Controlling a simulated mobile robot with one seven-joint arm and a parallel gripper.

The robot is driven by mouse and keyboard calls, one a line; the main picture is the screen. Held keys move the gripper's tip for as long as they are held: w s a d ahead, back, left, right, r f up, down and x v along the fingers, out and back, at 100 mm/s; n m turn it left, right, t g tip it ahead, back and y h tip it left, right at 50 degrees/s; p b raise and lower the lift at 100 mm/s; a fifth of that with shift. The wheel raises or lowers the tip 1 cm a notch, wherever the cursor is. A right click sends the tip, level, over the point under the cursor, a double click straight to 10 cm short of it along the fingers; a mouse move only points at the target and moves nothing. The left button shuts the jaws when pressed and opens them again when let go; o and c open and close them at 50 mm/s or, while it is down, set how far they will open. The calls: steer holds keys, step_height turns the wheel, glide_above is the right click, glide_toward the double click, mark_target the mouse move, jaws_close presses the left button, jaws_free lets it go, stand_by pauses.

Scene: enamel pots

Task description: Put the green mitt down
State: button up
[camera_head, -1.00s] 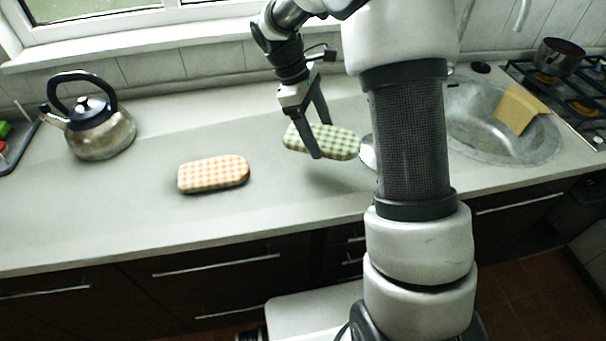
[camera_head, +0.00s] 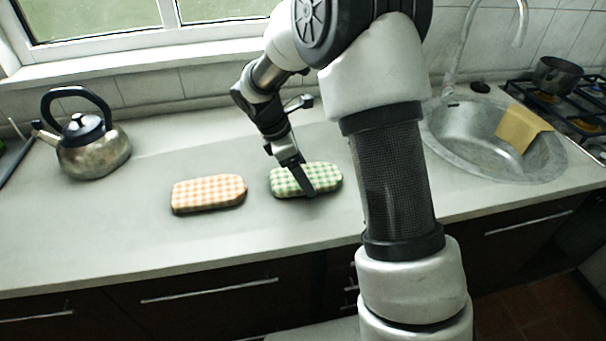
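The green mitt (camera_head: 326,177), green-and-white checked, lies level at the middle of the grey counter (camera_head: 140,233), to the right of the orange mitt. My gripper (camera_head: 303,183) points down at it from above and is shut on it. One dark finger crosses the mitt's top and near edge; the other finger is hidden. The mitt's underside is at the counter or very close above it; I cannot tell whether it touches.
The orange checked mitt (camera_head: 208,193) lies close by on the left. A kettle (camera_head: 92,150) stands further left. The sink (camera_head: 462,150) with a yellow cloth (camera_head: 523,130), and a hob with a pot (camera_head: 557,77), are at right. The counter's front strip is clear.

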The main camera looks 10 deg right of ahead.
steer(key=shift+f, duration=0.15)
steer(key=o, duration=1.1)
steer(key=shift+c, duration=0.2)
